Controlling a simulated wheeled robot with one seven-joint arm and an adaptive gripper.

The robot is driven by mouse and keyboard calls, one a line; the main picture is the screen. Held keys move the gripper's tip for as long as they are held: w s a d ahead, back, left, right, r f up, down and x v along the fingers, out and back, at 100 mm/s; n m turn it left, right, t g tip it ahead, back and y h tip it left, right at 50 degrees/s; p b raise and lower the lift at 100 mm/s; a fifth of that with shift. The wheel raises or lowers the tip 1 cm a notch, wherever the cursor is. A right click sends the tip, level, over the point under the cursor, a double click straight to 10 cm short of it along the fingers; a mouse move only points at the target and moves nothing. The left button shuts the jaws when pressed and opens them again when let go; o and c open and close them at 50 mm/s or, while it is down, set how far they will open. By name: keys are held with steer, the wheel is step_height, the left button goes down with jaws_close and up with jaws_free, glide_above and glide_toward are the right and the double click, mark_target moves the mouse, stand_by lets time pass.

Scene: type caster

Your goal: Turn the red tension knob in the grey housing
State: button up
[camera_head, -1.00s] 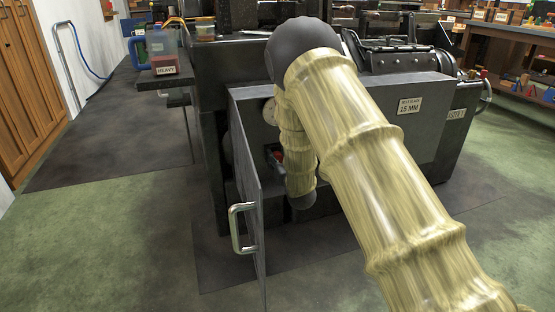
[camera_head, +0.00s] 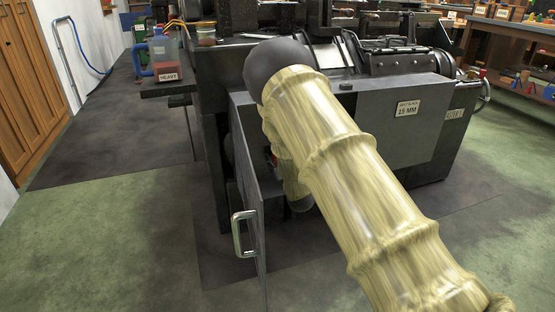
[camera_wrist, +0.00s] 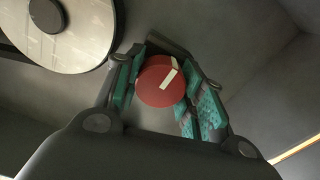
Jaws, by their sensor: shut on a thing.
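The red knob (camera_wrist: 160,82) is round, with a white mark across its upper right part in the wrist view. My gripper (camera_wrist: 166,66) is shut on it, with one teal-padded finger on each side of it. The knob sits inside the grey housing (camera_wrist: 255,50), whose inner walls fill most of the wrist view. In the head view the housing's front (camera_head: 375,128) carries a sign reading 15 MM.
A grey door (camera_head: 247,175) with a metal handle (camera_head: 237,235) stands open on the opening's left. A pale disc (camera_wrist: 65,30) with a dark hub is close to my gripper, at upper left in the wrist view. Free floor lies left of the door.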

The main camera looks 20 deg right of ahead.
steer(key=o, duration=1)
steer(key=shift+s, duration=0.1)
steer(key=s, duration=1.2)
steer(key=shift+d, duration=0.25)
steer(key=shift+f, duration=0.15)
